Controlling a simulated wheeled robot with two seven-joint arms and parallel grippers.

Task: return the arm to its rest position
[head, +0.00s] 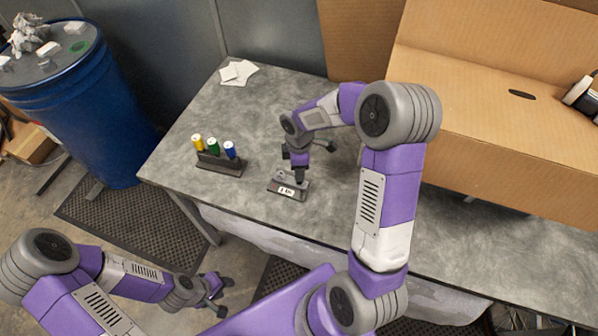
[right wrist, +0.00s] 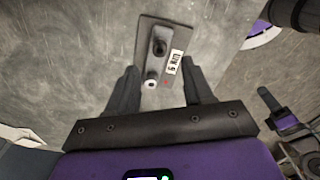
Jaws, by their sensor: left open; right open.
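My left gripper (head: 218,297) is open and empty. It hangs low in front of the table in the head view, with its arm bent in from the lower left. My right arm reaches over the table, and its gripper (head: 299,168) points down at a small dark plate (head: 274,187) with a white label. In the right wrist view the right gripper (right wrist: 163,86) is open, with nothing held between its fingers. The plate (right wrist: 146,28) there carries a dark post and a small pale fitting. I cannot tell the exact height of the fingers above it.
White sheets (head: 238,72) lie at the back. A blue drum (head: 85,115) stands left, and a large cardboard box (head: 500,110) fills the right. Mats cover the floor.

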